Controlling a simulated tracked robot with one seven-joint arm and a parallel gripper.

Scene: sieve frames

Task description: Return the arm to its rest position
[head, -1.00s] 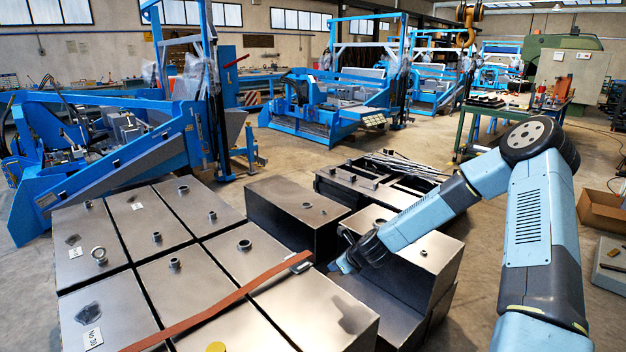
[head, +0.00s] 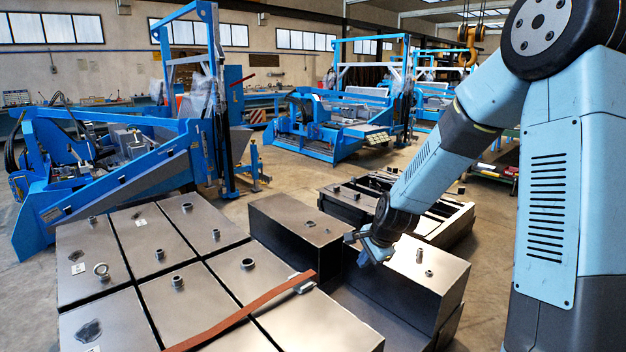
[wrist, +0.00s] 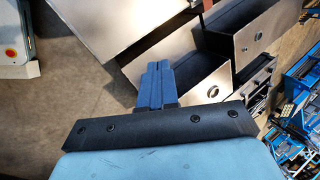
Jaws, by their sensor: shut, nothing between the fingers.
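My gripper (head: 374,251) is shut and empty at the end of my blue arm. In the head view it is over the near edge of a steel box (head: 425,260) at the centre right; I cannot tell whether it touches the box. In the wrist view the two blue fingers of my gripper (wrist: 158,72) lie side by side with no object between them. Steel boxes (wrist: 205,90) show beyond the fingertips. My arm is raised at the right of the head view and reaches down to the left.
A block of steel boxes (head: 165,235), with an orange strap (head: 240,318) across it, fills the lower left. An open dark steel frame (head: 450,220) stands behind the boxes at right. Blue machines (head: 120,170) stand farther back. Bare floor (head: 270,180) lies between.

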